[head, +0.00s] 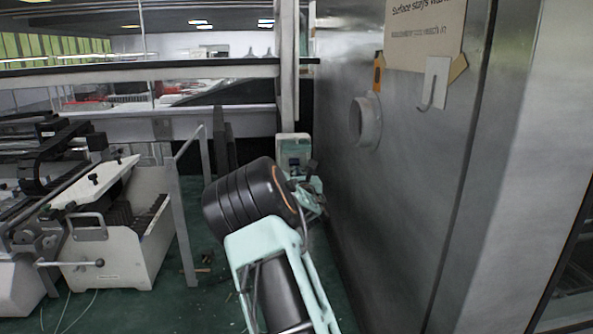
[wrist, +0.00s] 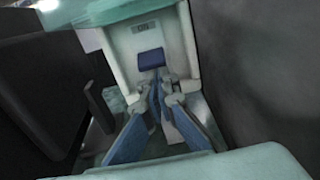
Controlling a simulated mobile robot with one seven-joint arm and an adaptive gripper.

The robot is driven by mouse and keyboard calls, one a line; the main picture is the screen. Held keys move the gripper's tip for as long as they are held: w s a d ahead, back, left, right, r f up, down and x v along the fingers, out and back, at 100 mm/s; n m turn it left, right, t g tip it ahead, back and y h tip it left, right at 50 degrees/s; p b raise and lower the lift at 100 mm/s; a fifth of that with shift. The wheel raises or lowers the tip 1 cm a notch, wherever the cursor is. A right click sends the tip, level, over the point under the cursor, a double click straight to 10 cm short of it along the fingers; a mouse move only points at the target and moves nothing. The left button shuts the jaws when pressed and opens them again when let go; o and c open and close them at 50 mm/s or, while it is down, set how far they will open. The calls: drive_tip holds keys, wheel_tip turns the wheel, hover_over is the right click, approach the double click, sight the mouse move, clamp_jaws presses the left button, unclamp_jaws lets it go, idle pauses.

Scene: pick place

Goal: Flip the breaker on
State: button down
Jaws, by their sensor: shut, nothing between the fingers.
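The breaker is a pale box seen close up in the wrist view (wrist: 122,62), with a dark blue switch (wrist: 151,59) on its face and a small grey label (wrist: 145,27) above it. In the head view the breaker box (head: 293,147) stands small beyond my arm, its lower part partly hidden. My gripper (wrist: 157,83) is shut and empty. Its blue-padded fingers converge just below the switch in the wrist view; I cannot tell whether they touch it. Which position the switch is in is not clear.
A large metal wall (head: 415,180) with a round fitting (head: 365,121) and a hook (head: 434,84) runs close along the right. White and black machinery (head: 125,240) stands on the left. Green floor (head: 215,290) lies between them.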

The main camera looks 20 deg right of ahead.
drive_tip(key=g+p, duration=0.1)
drive_tip(key=r+g+p, duration=0.1)
drive_tip(key=shift+s+a+r+y+p, duration=0.1)
drive_tip(key=shift+s+r+y+p, duration=0.15)
drive_tip(key=shift+y+p, duration=0.05)
drive_tip(key=v, duration=1.2)
drive_tip(key=shift+r, duration=0.1)
idle(0.4)
